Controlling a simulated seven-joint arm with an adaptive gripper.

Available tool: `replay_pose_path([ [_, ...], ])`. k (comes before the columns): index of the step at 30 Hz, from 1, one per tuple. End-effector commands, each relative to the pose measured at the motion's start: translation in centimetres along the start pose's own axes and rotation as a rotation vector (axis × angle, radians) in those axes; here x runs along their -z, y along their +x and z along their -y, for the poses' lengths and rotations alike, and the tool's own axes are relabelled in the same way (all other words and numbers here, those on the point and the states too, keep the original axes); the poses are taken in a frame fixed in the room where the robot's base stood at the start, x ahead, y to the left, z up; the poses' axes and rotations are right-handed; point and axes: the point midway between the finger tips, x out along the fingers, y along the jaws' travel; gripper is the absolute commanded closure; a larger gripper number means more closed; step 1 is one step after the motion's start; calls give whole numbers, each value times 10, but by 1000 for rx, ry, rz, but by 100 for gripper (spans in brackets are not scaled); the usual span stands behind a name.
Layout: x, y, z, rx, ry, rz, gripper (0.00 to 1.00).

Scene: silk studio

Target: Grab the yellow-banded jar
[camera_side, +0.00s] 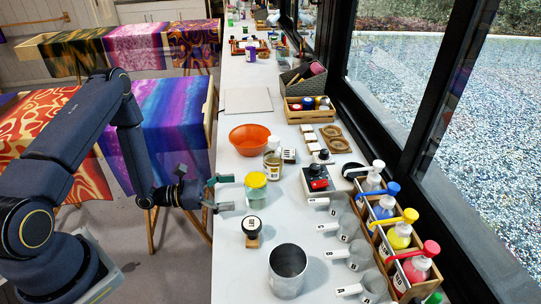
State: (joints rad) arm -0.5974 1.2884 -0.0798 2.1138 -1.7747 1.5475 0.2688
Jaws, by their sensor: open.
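A small clear glass jar with a yellow band around its top (256,192) stands upright on the white worktop (229,262). My gripper (228,193) is at the left edge of the worktop, just left of the jar. Its two fingers are spread, one nearer the camera and one farther, and point right toward the jar. Nothing shows between them. A small gap seems to separate the fingertips from the jar.
Behind the jar stand a clear bottle (272,160) and an orange bowl (250,139).

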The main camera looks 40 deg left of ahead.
Motion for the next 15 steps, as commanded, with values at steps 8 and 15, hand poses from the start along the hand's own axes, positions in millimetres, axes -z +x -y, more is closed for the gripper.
replay_pose_path([
  [8,0,24,0,3,2,0,7],
  [15,0,63,0,4,3,1,7],
])
